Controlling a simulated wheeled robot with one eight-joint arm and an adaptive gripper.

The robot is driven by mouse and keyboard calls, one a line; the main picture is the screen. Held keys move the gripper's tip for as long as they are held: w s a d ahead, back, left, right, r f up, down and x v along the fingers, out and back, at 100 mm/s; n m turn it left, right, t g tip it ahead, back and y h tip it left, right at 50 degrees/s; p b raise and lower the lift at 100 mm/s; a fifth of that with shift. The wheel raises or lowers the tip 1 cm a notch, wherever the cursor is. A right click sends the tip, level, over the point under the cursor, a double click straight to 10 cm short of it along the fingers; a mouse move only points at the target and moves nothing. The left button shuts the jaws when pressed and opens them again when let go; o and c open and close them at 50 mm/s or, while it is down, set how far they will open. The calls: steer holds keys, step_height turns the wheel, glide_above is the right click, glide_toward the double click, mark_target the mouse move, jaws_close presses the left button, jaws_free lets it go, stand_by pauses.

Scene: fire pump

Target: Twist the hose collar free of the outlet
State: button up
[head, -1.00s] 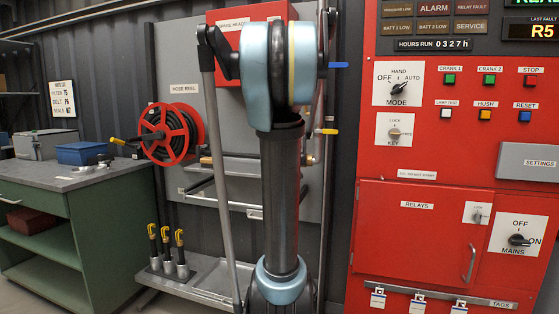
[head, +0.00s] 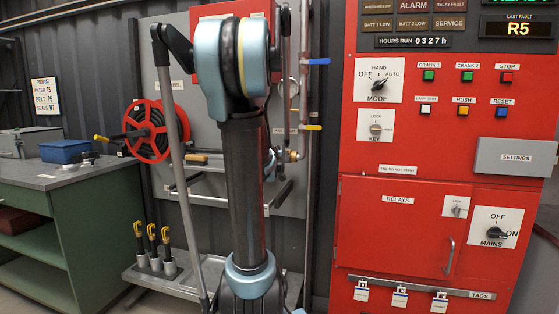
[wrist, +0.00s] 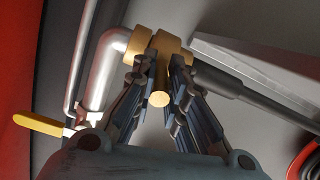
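In the wrist view the brass hose collar (wrist: 174,46) sits at the end of a silver elbow pipe (wrist: 105,68), the outlet. A brass lug (wrist: 159,98) sticks out of it toward the camera. A dark hose or nozzle (wrist: 235,88) runs from the collar to the right. My gripper (wrist: 160,72) has one finger on each side of the lug, tips against the brass, and looks shut on it; exact contact is hard to see.
A yellow-handled valve lever (wrist: 40,124) is left of the elbow; it also shows in the head view (head: 311,128), below a blue lever (head: 316,61). The red control cabinet (head: 375,220) stands to the right. A red hose reel (head: 149,132) and green workbench (head: 85,225) are left.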

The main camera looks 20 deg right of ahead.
steer(key=shift+o, duration=1.3)
steer(key=shift+a+f, duration=0.1)
steer(key=shift+a, duration=0.1)
steer(key=shift+d, duration=0.1)
steer(key=v, duration=1.2)
steer(key=shift+f, duration=0.15)
